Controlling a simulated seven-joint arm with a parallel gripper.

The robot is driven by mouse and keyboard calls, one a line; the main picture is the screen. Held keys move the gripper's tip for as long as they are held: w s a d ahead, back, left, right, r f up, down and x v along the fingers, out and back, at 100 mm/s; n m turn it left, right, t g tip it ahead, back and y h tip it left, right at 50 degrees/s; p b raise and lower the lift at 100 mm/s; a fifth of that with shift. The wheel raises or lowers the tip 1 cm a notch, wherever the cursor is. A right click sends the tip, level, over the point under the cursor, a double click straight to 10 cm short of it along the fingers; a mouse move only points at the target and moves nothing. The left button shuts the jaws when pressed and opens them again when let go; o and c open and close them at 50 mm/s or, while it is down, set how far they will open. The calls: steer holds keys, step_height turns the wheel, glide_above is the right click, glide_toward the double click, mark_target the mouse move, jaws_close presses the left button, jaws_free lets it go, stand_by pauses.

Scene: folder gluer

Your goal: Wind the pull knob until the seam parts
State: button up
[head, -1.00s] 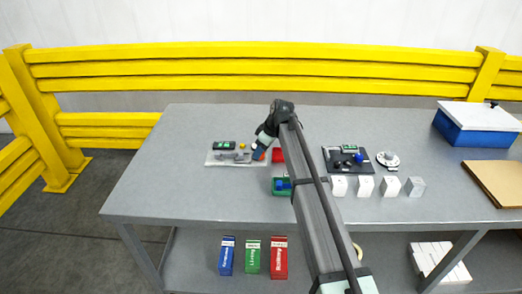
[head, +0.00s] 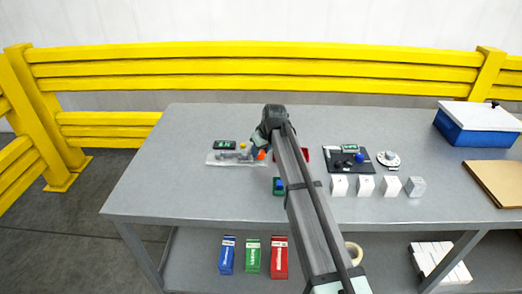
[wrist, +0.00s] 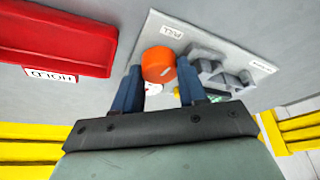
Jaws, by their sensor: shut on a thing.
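The pull knob (wrist: 158,64) is an orange round knob at one end of a pale plate (wrist: 210,43), beside a small label in the wrist view. The knob also shows in the head view (head: 261,155), at the plate's right end. My gripper (wrist: 159,84) is shut on the knob, with a blue finger on each side. A grey mechanism (wrist: 220,74) sits on the plate beside the knob. In the head view my gripper (head: 257,149) partly covers this area. I cannot make out the seam.
A red tray (wrist: 62,36) labelled HOLD lies close to my gripper. A black board (head: 340,166) and several white blocks (head: 365,186) stand to the right. The table's left part is clear.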

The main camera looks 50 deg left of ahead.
stand_by(0.3)
steer(key=o, duration=1.1)
steer(key=shift+c, duration=0.2)
steer(key=shift+r, duration=0.1)
steer(key=w+v, duration=0.1)
steer(key=v, duration=1.2)
steer(key=shift+s+r, duration=0.35)
steer(key=shift+s, duration=0.15)
steer(key=shift+d, duration=0.1)
